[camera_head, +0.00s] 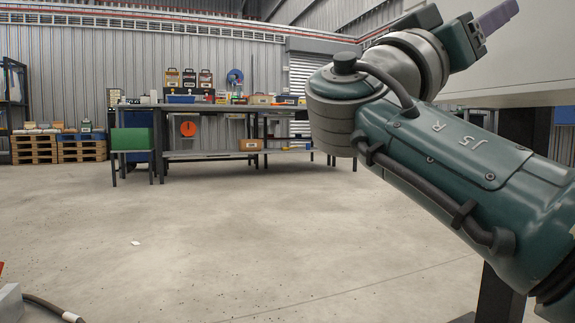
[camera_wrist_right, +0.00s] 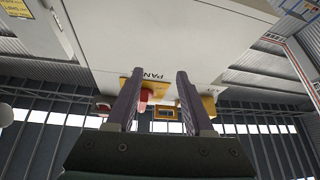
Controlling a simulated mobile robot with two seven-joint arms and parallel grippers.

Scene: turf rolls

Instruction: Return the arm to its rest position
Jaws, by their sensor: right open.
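My right arm crosses the right side of the head view, bent and raised. Its right gripper (camera_head: 492,20) is at the top right, in front of a large pale panel or box (camera_head: 530,60); one purple finger shows there. In the right wrist view the two purple fingers of the gripper (camera_wrist_right: 159,75) stand apart with nothing held between them. Beyond them is a white cabinet face (camera_wrist_right: 150,35) with upside-down lettering. A red knob on a yellow plate (camera_wrist_right: 146,93) and a small yellow-framed unit (camera_wrist_right: 165,113) show between the fingers. My left gripper is out of view.
A long workbench (camera_head: 225,106) with cases and bins stands at the back wall. A green box (camera_head: 131,138) sits on a low stand in front. Wooden pallets (camera_head: 34,150) are at the far left. The concrete floor (camera_head: 200,240) is mostly clear.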

